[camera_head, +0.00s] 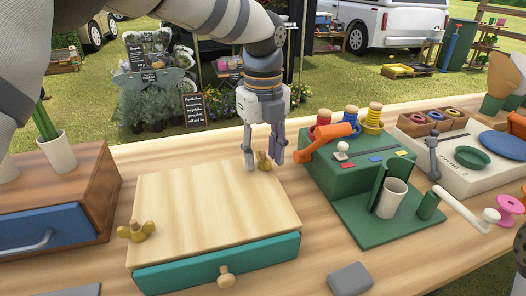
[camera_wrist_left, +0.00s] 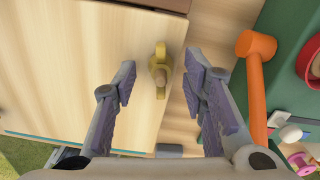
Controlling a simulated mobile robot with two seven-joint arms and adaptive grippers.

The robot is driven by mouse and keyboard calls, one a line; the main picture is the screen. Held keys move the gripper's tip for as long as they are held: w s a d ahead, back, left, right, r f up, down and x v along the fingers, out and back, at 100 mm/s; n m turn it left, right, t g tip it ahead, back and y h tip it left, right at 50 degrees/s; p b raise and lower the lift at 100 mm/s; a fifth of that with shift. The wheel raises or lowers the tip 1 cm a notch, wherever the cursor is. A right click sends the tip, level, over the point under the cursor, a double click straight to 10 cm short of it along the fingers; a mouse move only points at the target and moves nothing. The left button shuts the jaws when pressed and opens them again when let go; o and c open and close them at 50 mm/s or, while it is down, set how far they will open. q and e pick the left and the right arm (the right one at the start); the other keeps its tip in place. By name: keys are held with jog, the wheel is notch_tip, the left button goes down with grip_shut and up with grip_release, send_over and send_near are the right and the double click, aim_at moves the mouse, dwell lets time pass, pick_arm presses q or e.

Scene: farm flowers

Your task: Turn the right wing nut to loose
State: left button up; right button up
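The right wing nut (camera_head: 263,160) is brass-coloured and sits at the far right corner of the wooden box top (camera_head: 210,205). In the left wrist view the same wing nut (camera_wrist_left: 160,72) lies between the spread fingers, a little beyond the tips, its wings in line with the box edge. My left gripper (camera_head: 265,160) points down over it and is open, with nothing between its fingers; it also shows in the left wrist view (camera_wrist_left: 162,85). My right gripper is not in view.
The box has a teal drawer (camera_head: 215,264) with a wooden knob. A green station with an orange hammer-like handle (camera_head: 325,136) stands close right of my left gripper. A wooden cabinet (camera_head: 95,170) stands left. A grey block (camera_head: 350,278) lies in front.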

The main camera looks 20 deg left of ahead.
pick_arm(q)
grip_shut()
dwell(0.3)
